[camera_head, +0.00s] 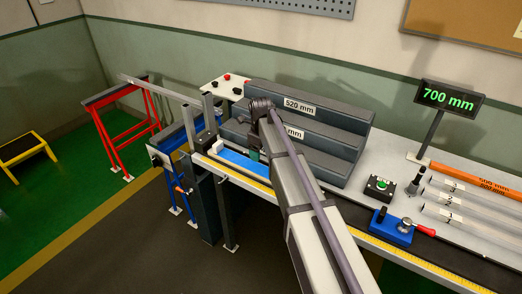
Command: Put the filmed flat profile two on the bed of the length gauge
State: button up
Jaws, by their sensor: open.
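Several pale, clear-looking flat profiles (482,208) lie side by side at the right of the bench, with small number labels at their left ends. The digits are too small to read surely, so I cannot tell which is profile two. What looks like the length gauge runs along the bench front, with a yellow scale (432,268) and a blue stop with a red handle (391,229). My gripper (254,154) is open, low in front of the grey stepped rack and far left of the profiles. My arm partly hides it, and I see nothing held.
The grey stepped rack (335,118) carries length labels, one reading 520 mm. A display (448,97) reads 700 mm. A green-button box (380,188) stands before the rack. An orange bar (475,178) lies behind the profiles. A machine and red stand (103,125) are at left.

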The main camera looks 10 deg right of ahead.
jog(key=s+r+n+p, duration=0.1)
jog(key=s+r+n, duration=0.1)
jog(key=s+n, duration=2.5)
jog(key=shift+s+r, duration=0.3)
jog(key=shift+r, duration=0.05)
